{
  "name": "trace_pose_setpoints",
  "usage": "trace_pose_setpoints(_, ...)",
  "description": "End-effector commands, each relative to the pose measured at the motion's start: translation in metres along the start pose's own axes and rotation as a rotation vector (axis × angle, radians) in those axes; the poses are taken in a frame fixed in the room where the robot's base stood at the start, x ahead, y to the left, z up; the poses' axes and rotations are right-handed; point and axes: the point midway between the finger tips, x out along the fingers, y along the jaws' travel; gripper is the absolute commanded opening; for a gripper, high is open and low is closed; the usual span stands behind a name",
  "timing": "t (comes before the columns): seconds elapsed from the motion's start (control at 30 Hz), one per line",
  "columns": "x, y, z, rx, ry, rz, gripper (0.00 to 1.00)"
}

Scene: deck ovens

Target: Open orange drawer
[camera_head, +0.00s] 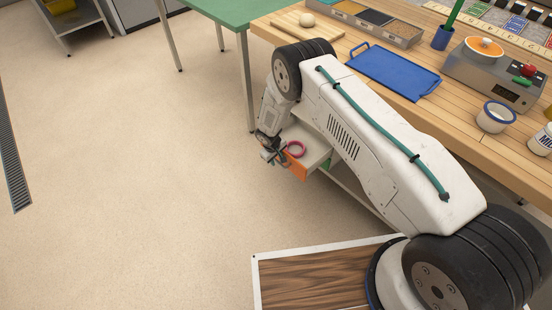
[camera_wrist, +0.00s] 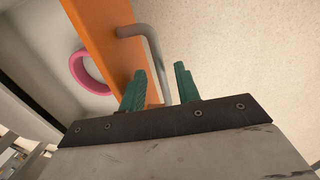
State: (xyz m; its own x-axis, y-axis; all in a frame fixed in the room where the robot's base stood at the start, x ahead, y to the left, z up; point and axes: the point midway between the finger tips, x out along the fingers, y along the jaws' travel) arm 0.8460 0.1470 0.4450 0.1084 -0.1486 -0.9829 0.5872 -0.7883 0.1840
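The orange drawer front (camera_head: 296,167) is pulled out from under the wooden table in the head view, and the drawer stands open with a pink ring (camera_head: 297,149) inside. In the wrist view the orange front (camera_wrist: 100,38) runs diagonally, with the ring (camera_wrist: 88,75) behind it on the left. A grey metal bar handle (camera_wrist: 151,48) sticks out from the front. My gripper (camera_wrist: 160,80) has its two green fingers on either side of the bar, with narrow gaps showing, so it looks open around the handle. The head view shows my gripper (camera_head: 274,156) small at the drawer's front.
The wooden table (camera_head: 345,42) above holds a blue tray (camera_head: 394,70), a scale (camera_head: 494,72), a white cup (camera_head: 495,117) and an ingredient bin (camera_head: 365,22). A green table (camera_head: 225,10) stands behind. The floor (camera_head: 130,150) left of the drawer is clear.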

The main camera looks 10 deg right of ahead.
Motion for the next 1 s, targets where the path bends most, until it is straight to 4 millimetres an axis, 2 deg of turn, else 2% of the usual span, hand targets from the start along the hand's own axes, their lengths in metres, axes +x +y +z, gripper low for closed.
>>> trace_pose_setpoints(0.27, -0.007, 0.001, -0.001, 0.0, 0.002, 0.0, 0.32)
trace_pose_setpoints(0.6, -0.061, 0.001, -0.001, 0.0, 0.002, 0.0, 0.32)
trace_pose_setpoints(0.7, -0.072, 0.0, 0.0, 0.0, 0.002, 0.0, 0.32)
trace_pose_setpoints(1.0, -0.078, 0.0, 0.0, 0.0, 0.0, 0.0, 0.32)
